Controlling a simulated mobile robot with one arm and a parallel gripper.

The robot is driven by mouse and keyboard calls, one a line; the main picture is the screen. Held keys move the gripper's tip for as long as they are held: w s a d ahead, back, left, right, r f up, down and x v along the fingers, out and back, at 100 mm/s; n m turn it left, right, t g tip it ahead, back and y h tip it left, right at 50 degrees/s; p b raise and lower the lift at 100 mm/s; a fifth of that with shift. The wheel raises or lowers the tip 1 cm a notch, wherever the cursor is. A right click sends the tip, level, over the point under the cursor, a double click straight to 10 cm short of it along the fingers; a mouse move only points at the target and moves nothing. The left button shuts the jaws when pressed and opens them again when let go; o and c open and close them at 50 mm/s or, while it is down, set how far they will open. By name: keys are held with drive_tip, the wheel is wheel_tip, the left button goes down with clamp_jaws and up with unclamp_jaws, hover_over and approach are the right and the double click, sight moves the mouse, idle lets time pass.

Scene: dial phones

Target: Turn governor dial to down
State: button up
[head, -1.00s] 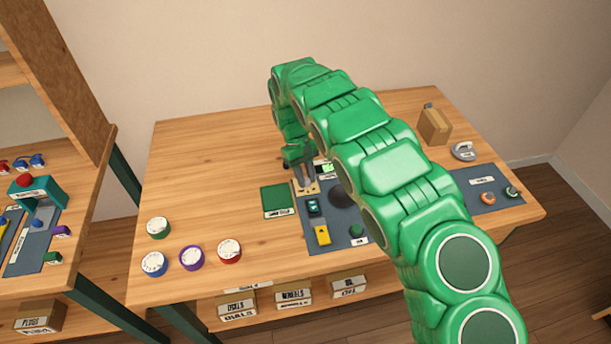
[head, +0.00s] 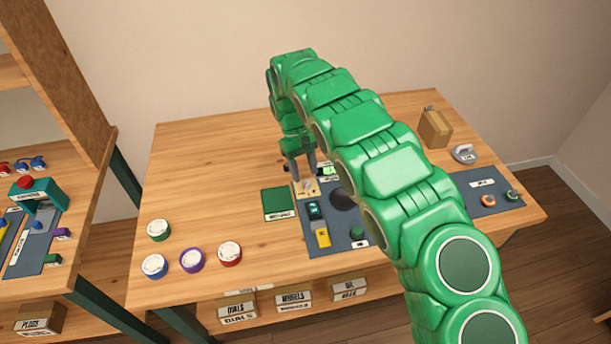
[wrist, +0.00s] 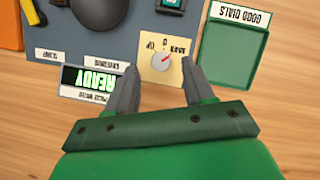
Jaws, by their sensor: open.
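The governor dial (wrist: 162,62) is a small pale round knob with a red pointer mark, on a cream plate (wrist: 173,76). In the wrist view its mark points up and right, towards the DOWN lettering; the exact alignment is hard to tell. In the head view the plate (head: 306,187) lies at the back left of the grey mat. My gripper (wrist: 159,68) is open, with one finger on each side of the dial and a gap to the knob on both sides. It also shows over the plate in the head view (head: 305,178). Finger height above the plate is unclear.
A lit READY display (wrist: 95,80) is beside the left finger. A green GOOD DIALS tray (wrist: 235,55) is right of the plate. A dark round object (wrist: 98,12) lies on the mat. Several loose dials, including a red one (head: 230,253), stand at the table's front left.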

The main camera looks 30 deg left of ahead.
drive_tip(key=v, duration=0.4)
drive_tip(key=shift+a+r, duration=0.1)
drive_tip(key=shift+r, duration=0.2)
drive_tip(key=shift+w, duration=0.1)
